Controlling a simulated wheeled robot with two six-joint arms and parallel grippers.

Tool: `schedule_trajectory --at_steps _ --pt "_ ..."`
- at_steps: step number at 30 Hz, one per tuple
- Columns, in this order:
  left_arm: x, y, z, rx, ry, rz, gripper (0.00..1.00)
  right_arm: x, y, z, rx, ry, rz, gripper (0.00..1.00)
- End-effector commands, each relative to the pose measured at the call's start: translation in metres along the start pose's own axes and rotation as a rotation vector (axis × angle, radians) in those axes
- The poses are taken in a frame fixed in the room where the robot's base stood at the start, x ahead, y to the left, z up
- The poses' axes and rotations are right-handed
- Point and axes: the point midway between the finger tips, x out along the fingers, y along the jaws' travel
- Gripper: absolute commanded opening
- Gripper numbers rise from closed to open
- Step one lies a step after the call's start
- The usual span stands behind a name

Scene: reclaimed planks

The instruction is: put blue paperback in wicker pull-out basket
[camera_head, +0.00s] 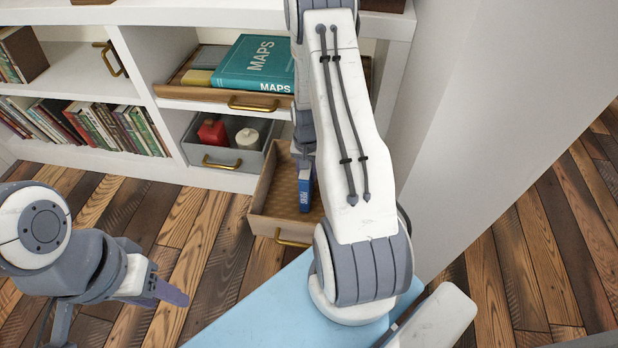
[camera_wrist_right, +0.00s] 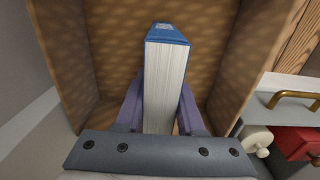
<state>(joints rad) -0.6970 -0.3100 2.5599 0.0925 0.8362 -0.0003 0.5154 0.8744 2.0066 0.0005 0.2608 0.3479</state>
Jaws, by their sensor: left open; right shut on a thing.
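The blue paperback (camera_head: 305,190) stands upright on edge, over or inside the wicker pull-out basket (camera_head: 264,222), which is pulled out from the shelf's lowest right bay. In the right wrist view the book (camera_wrist_right: 166,80) shows its white page edges, with the woven basket walls (camera_wrist_right: 110,40) around it. My right gripper (camera_wrist_right: 160,110) is shut on the book, one finger on each side. Whether the book touches the basket floor is unclear. In the head view my right arm hides the basket's right part. My left gripper (camera_head: 172,292) is open and empty above the floor at lower left.
A grey drawer (camera_head: 213,164) with a red item (camera_head: 212,131) and a white pot (camera_head: 247,138) is left of the basket. Above it, a teal MAPS book (camera_head: 254,64) lies in a wooden drawer. A row of books (camera_head: 110,128) fills the lower left shelf. A white wall stands at right.

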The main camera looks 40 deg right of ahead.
Motion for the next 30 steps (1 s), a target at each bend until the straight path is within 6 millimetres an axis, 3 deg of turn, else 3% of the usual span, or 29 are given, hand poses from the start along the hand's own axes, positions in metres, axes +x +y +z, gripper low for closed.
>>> schedule_trajectory --at_steps 1,3,14,15,17,26,30 --pt "0.012 -0.001 0.001 0.000 0.000 0.000 0.50 0.011 0.002 -0.001 0.001 0.001 0.000 0.00" --pt "0.016 -0.001 0.001 0.000 0.000 0.000 0.50 0.012 0.003 -0.002 0.000 0.003 -0.001 0.00" --pt "0.014 -0.001 0.001 0.000 0.000 0.000 0.50 0.012 0.004 -0.001 0.000 0.001 0.000 0.00" --pt "0.014 -0.001 0.001 0.000 0.000 0.000 0.50 0.013 0.004 -0.001 0.000 0.000 0.000 0.41" --pt "0.014 -0.001 0.001 0.000 0.000 0.000 0.50 0.012 0.004 -0.001 0.000 0.000 0.000 0.64" --pt "0.014 -0.001 0.001 0.000 0.000 0.000 0.50 0.012 0.004 -0.001 0.000 0.000 0.000 0.67" --pt "0.007 -0.001 0.001 0.000 0.000 0.000 0.50 0.001 0.004 -0.001 0.000 0.002 -0.001 0.67"
